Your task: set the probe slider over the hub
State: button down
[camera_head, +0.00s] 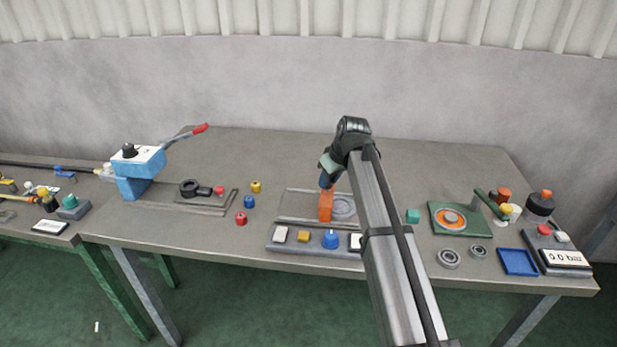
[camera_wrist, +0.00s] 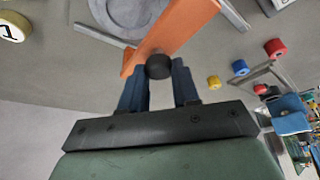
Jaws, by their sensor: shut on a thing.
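The probe slider is an orange bar (camera_head: 326,206) with a black round knob (camera_wrist: 159,66). It lies across a flat grey plate between two rails, and also shows in the wrist view (camera_wrist: 182,24). The hub is a round grey disc (camera_head: 344,208) just to the right of the slider; in the wrist view (camera_wrist: 122,14) it is partly cut off by the frame and its near edge meets the bar. My gripper (camera_head: 327,184) is over the slider. In the wrist view its blue fingers (camera_wrist: 158,80) are shut on the knob.
In front of the plate is a control strip (camera_head: 316,247) with a blue knob and buttons. Red, blue and yellow small cylinders (camera_head: 249,202) stand left. The table behind is clear.

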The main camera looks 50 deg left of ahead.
jog(key=w+d, duration=0.3)
jog(key=shift+w+d, duration=0.1)
jog(key=c, duration=0.8)
grip_release()
jog(key=shift+r, duration=0.1)
jog(key=v, duration=1.3)
jog(key=shift+d+r, duration=0.2)
jog(key=shift+r, duration=0.05)
